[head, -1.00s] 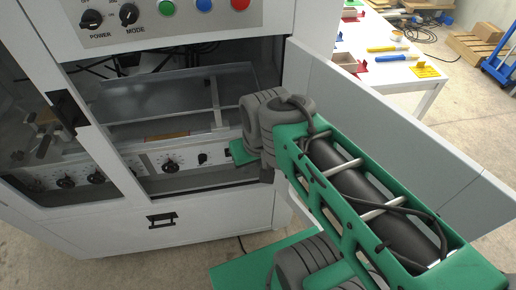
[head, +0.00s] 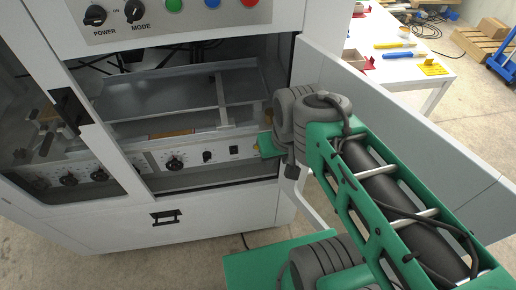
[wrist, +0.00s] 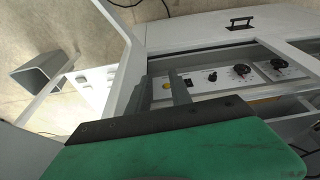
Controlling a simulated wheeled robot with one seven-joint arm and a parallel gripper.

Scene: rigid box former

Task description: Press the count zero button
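The lower control panel (head: 190,158) runs along the bottom of the open cabinet bay, with dials, small dark controls and a yellow button. The yellow button (wrist: 167,86) shows in the wrist view between my gripper's fingers; labels are too small to read, so I cannot tell which control is count zero. My gripper (wrist: 163,88) has its two dark fingers apart, with nothing between them. Its tips point toward the panel's right end; I cannot tell the distance. In the head view, my green hand and grey wrist stand at that end, and the fingertips are hidden.
The open cabinet door (head: 400,120) stands close to the right of my arm. The upper panel (head: 170,15) carries green, blue and red buttons and two knobs. A drawer (head: 215,215) with a dark handle lies below the bay. A white table (head: 400,72) stands behind the door.

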